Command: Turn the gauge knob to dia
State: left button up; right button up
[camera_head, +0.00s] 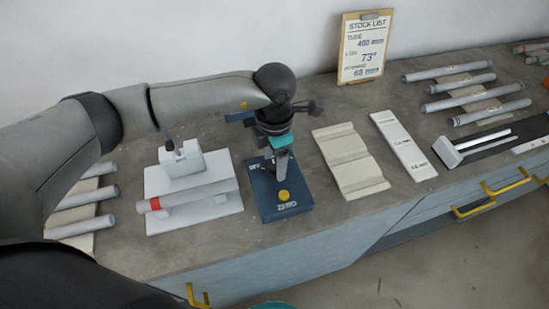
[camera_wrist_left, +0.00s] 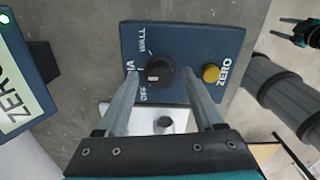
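The blue gauge box (camera_head: 262,200) sits on the bench in the head view and fills the upper middle of the left wrist view (camera_wrist_left: 208,40). Its black knob (camera_wrist_left: 160,74) has a white mark that sits toward the OFF side. WALL and OFF labels show, and the DIA label is partly covered by a finger. A yellow button (camera_wrist_left: 211,73) is marked ZERO. My left gripper (camera_wrist_left: 160,82) is open above the box, with one finger on either side of the knob; contact is unclear. It hides the knob in the head view (camera_head: 281,165).
A display (camera_wrist_left: 16,90) reading ZERO stands beside the box. A white stand (camera_head: 222,204) holds a grey tube with a red band (camera_head: 190,196). A pale grooved block (camera_head: 350,160) lies to the right.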

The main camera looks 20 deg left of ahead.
aim_at(274, 164)
pick_arm(q)
notch_tip(274, 164, up, 15)
jog(key=shift+b, duration=0.3)
dwell(0.4)
dwell(0.4)
